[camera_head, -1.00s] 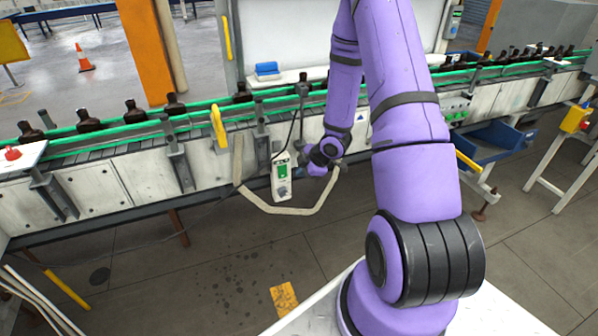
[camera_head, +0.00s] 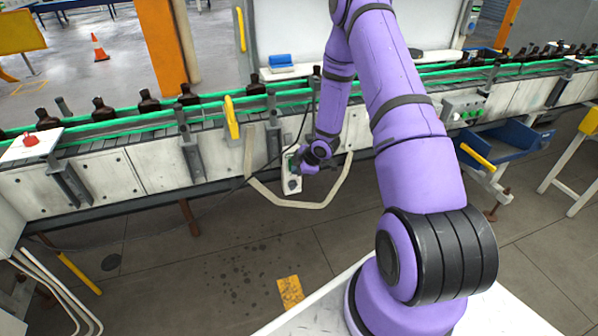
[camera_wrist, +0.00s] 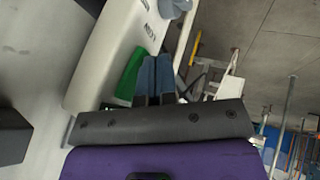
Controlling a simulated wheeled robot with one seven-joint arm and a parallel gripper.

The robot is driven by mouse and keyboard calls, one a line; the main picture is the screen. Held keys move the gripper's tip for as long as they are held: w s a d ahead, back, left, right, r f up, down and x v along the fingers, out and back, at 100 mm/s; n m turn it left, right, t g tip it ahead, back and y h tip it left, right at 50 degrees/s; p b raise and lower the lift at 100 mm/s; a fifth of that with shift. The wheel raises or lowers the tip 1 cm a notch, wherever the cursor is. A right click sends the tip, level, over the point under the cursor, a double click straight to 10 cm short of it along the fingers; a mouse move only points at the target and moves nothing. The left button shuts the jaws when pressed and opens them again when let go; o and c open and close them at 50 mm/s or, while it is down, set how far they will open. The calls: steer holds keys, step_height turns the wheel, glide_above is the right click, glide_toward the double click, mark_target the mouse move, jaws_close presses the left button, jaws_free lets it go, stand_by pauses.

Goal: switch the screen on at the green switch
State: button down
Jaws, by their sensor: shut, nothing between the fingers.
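A white control box (camera_head: 292,186) hangs on the front of the conveyor, with a grey part low on its face. In the wrist view the white box (camera_wrist: 112,52) fills the upper left, and the green switch (camera_wrist: 130,75) shows on its face just left of my fingertips. My gripper (camera_wrist: 155,60) is shut and empty, its blue-grey fingers together right beside the green switch. I cannot tell whether they touch it. In the head view my gripper (camera_head: 294,166) is in front of the box's upper part and covers most of the green. No lit screen is visible.
A pale hose or guard loop (camera_head: 318,206) hangs around the box. The conveyor above carries dark bottles (camera_head: 148,101) between green rails. A yellow handle (camera_head: 231,117) stands to the left. A blue bin (camera_head: 508,142) is at the right. The floor in front is open.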

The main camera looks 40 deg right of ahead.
steer(key=shift+w+f, duration=0.15)
steer(key=shift+w, duration=0.15)
stand_by(0.4)
steer(key=shift+r, duration=0.9)
